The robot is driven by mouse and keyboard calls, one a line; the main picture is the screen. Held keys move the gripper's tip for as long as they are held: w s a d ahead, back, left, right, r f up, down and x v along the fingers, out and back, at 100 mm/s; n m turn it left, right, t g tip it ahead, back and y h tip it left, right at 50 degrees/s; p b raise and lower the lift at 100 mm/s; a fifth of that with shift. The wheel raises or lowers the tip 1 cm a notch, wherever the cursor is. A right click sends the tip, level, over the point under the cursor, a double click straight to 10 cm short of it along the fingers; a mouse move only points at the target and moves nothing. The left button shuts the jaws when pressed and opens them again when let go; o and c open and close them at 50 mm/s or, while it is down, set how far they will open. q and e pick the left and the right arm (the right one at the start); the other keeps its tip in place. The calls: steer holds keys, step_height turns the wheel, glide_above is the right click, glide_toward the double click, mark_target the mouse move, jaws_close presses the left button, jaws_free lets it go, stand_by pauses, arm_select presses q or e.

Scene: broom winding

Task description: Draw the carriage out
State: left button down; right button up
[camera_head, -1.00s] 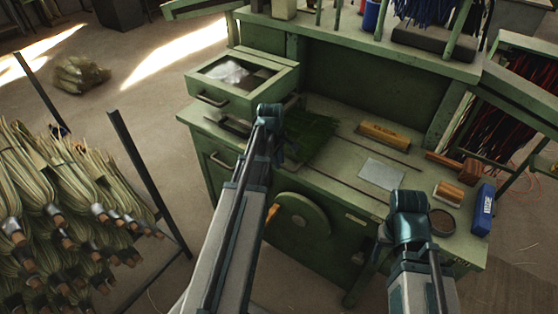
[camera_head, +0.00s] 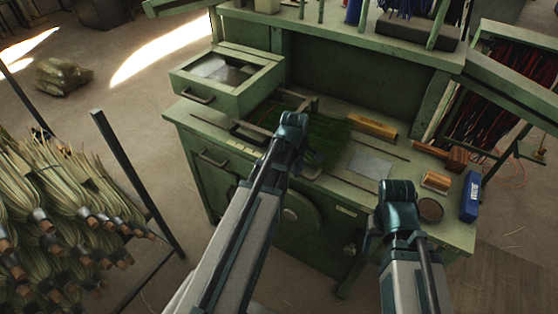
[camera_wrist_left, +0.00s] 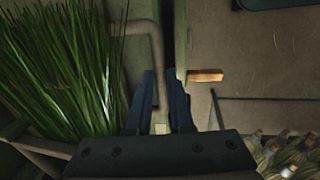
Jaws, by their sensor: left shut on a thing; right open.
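My left gripper (camera_wrist_left: 162,88) is shut on a grey bent metal bar (camera_wrist_left: 156,52), which looks like the carriage's handle. Beside it in the wrist view lies a bundle of long green fibres (camera_wrist_left: 68,70). In the head view the fibres (camera_head: 335,137) lie on the green bench, next to a metal frame (camera_head: 248,133) that seems part of the carriage. My right gripper (camera_head: 370,236) is open, low in front of the bench's right part, mostly hidden.
A drawer box (camera_head: 226,80) stands at the bench's left. A yellow block (camera_head: 375,127), a metal plate (camera_head: 370,163), a brush (camera_head: 436,181) and a blue box (camera_head: 470,196) lie on the bench top. A rack of fibre bundles (camera_head: 55,210) stands at left. The floor between is clear.

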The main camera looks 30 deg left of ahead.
arm_select(q)
steer(key=d, duration=0.7)
steer(key=s+d, duration=0.1)
steer(key=d, duration=0.7)
steer(key=s+d, duration=0.1)
steer(key=d, duration=0.7)
steer(key=shift+d, duration=0.3)
steer(key=c, duration=0.8)
jaws_free()
steer(key=shift+d, duration=0.2)
steer(key=shift+a, duration=0.1)
steer(key=shift+r, duration=0.15)
